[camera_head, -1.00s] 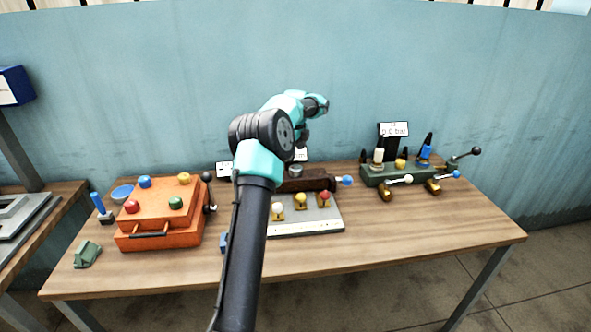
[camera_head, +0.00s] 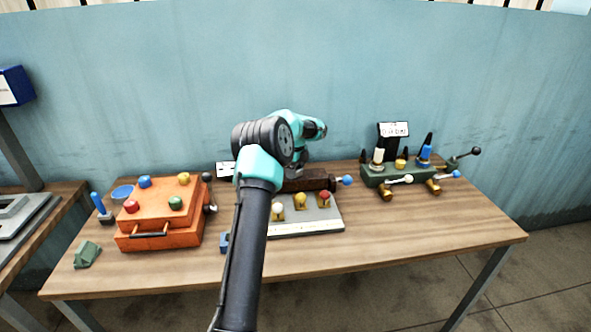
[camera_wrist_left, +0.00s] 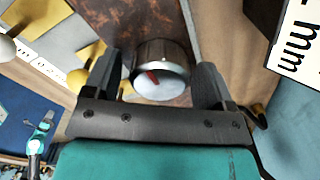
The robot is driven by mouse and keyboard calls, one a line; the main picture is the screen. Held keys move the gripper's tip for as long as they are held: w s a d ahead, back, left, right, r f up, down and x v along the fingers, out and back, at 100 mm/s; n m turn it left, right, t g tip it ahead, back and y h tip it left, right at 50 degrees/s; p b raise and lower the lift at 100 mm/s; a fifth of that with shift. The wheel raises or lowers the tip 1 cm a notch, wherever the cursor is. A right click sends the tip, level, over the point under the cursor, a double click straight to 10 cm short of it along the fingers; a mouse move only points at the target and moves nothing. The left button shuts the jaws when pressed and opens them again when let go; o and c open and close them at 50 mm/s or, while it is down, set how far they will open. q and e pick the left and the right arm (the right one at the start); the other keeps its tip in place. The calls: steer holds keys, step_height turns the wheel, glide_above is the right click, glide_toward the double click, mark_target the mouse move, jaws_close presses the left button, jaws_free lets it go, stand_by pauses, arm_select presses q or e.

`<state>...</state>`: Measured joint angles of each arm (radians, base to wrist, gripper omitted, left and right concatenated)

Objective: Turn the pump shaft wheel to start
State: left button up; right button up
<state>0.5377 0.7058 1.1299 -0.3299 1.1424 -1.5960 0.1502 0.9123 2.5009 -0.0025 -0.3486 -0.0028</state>
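In the left wrist view a round metal wheel (camera_wrist_left: 160,82) with a pale face and a red mark sits on a rusty brown block (camera_wrist_left: 150,20). My left gripper (camera_wrist_left: 160,75) is open, one finger on each side of the wheel. A gap shows between the wheel and each finger. In the head view my left gripper (camera_head: 297,172) is low over the brown block (camera_head: 318,181) in the middle of the table, and my arm hides the wheel. My right gripper is in neither view.
A grey panel (camera_head: 318,219) with white, yellow and red knobs stands in front of the block. An orange box (camera_head: 160,213) with coloured knobs is on the left. A green device (camera_head: 385,178) with levers is on the right.

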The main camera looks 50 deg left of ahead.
arm_select(q)
steer(key=c, duration=0.7)
steer(key=shift+c, duration=0.2)
